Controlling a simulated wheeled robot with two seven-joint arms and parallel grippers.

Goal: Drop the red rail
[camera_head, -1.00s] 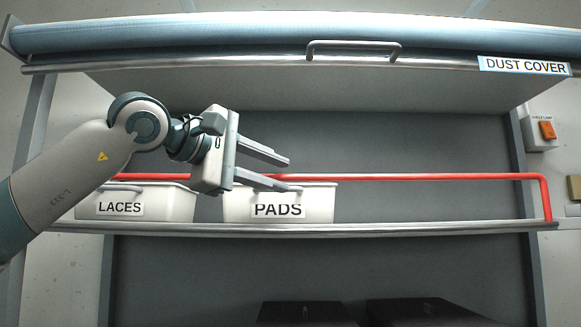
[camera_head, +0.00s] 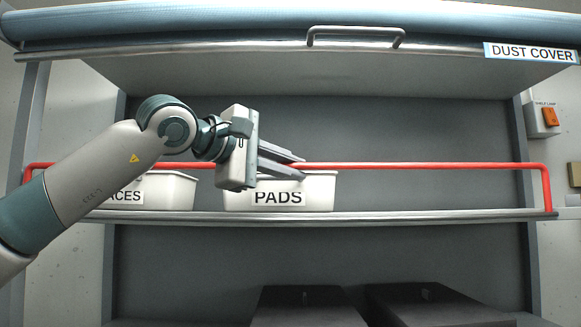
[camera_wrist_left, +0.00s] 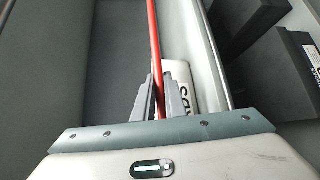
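The red rail (camera_head: 430,166) runs level across the front of the shelf, raised above its edge, with a bent-down post at each end. It also shows in the left wrist view (camera_wrist_left: 154,40). My left gripper (camera_head: 303,166) is at the rail, in front of the PADS bin. In the left wrist view its two fingers (camera_wrist_left: 160,88) lie close on either side of the rail and look shut on it. The fingers hide a short stretch of rail. My right gripper is in neither view.
On the shelf (camera_head: 420,215) behind the rail stand the white PADS bin (camera_head: 322,192) and the LACES bin (camera_head: 175,190), partly hidden by my arm. The raised dust cover (camera_head: 200,30) hangs above. Dark boxes (camera_head: 305,305) sit below. The shelf's right side is clear.

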